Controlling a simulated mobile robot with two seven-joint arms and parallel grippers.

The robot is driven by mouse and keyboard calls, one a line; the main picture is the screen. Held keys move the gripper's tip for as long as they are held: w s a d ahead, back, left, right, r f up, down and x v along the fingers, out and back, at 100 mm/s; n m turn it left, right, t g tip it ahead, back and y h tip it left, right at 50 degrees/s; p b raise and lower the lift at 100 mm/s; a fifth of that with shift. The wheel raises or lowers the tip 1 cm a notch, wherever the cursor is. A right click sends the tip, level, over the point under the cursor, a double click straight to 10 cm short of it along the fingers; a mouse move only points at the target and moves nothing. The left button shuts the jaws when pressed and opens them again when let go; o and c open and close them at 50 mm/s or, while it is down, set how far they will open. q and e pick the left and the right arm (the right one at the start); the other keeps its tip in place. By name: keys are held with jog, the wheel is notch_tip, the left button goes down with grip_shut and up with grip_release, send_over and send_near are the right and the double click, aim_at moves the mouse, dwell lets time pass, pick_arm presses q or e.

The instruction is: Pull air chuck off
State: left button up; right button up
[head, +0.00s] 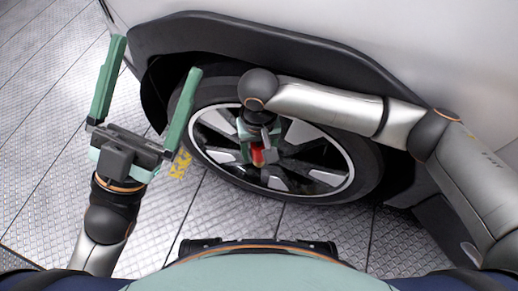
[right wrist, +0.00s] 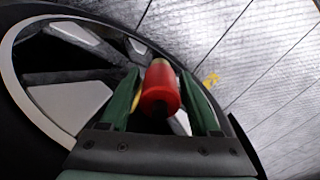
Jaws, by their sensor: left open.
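The red air chuck (right wrist: 160,88) sits between the fingers of my right gripper (right wrist: 160,80) in the right wrist view. The fingers are drawn in from full width and appear to close on its body. In the head view the red chuck (head: 257,157) shows at the wheel (head: 310,140), partly covered by my right gripper (head: 256,155). Where the chuck meets the valve is hidden. A bit of yellow shows beside the chuck in the wrist view. My left gripper (head: 150,80) is open and empty, left of the tyre, fingers pointing up the picture.
The pale car body (head: 350,30) and its dark wheel arch (head: 240,35) lie above and around the wheel. The tiled metal floor (head: 50,150) is clear at the left. Yellow floor lettering (head: 180,165) shows beside the tyre.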

aim_at(259, 145)
grip_shut()
jog(key=shift+c, duration=1.2)
grip_release()
jog(key=c, duration=0.5)
jog(key=shift+c, duration=0.2)
pick_arm(q)
jog(key=shift+r+p, duration=0.7)
pick_arm(e)
jog(key=shift+r, duration=0.35)
jog(key=shift+r+p, duration=1.3)
jog(key=shift+p, duration=0.55)
notch_tip(259, 145, up, 2)
jog(key=p, duration=0.3)
pick_arm(q)
jog(key=w+r+n+y, duration=0.1)
jog(key=y, duration=0.1)
jog(key=w+a+r+y, duration=0.1)
jog(key=r, duration=0.1)
jog(key=shift+w+n+t+y, duration=0.3)
jog(key=shift+w+n+y, duration=0.05)
jog(key=shift+n+y, duration=0.05)
pick_arm(e)
jog(key=shift+r, duration=0.15)
